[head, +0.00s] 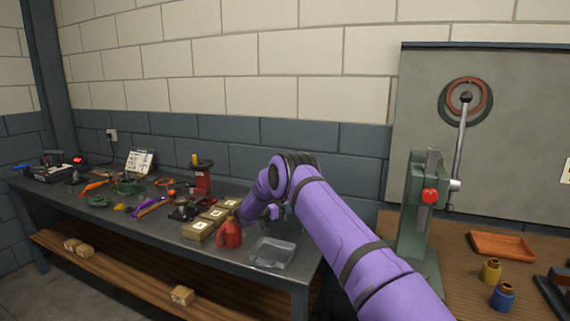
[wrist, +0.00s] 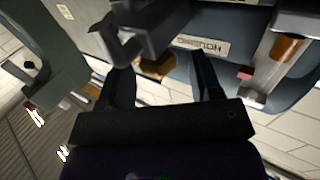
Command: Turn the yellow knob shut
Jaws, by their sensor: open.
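In the wrist view a blue-grey casing (wrist: 235,70) fills the upper part, with an upside-down label (wrist: 202,46) that seems to read HOUSING. A yellow-orange piece (wrist: 155,69) shows between my fingers, partly covered by a dark grey bracket-like part (wrist: 150,30); I cannot tell for sure that it is the knob. Another amber piece (wrist: 286,47) sits on the casing at the right. My gripper (wrist: 160,66) is open, its two dark fingers on either side of the yellow-orange piece, contact unclear. In the head view my purple arm hides most of the casing.
The grey bench (head: 165,230) holds a red jug (head: 229,235), a clear tray (head: 272,253), cardboard boxes (head: 198,231) and a red device (head: 203,180) with a yellow top. A green press (head: 418,220) stands on the wooden bench at right. A brick wall is behind.

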